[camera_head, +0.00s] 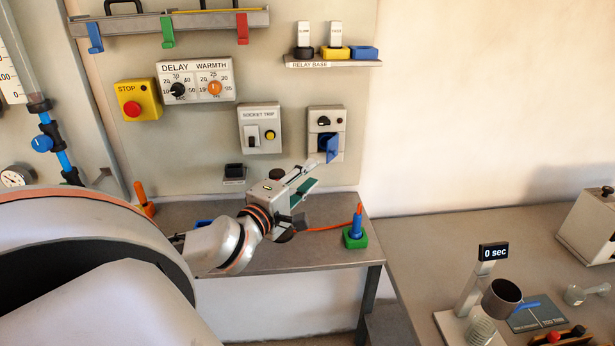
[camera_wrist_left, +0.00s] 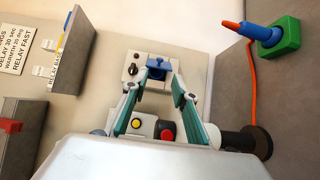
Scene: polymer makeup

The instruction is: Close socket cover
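The socket box (camera_head: 326,115) is a pale panel on the wall with a dark knob and a blue socket. Its blue socket cover (camera_head: 332,148) sticks out from the lower part, seemingly swung open. In the left wrist view the blue socket and cover (camera_wrist_left: 158,66) show just beyond the fingertips. My left gripper (camera_head: 307,176) is below and slightly left of the box, pointing up toward it. In the left wrist view its teal fingers (camera_wrist_left: 155,90) are spread with nothing between them, apart from the cover. My right gripper is not in view.
The socket trip box (camera_head: 261,128) is left of the socket, and the relay shelf (camera_head: 333,64) is above. A blue plug in a green holder (camera_head: 355,232) stands on the bench below, with an orange cable. The wall right of the socket is clear.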

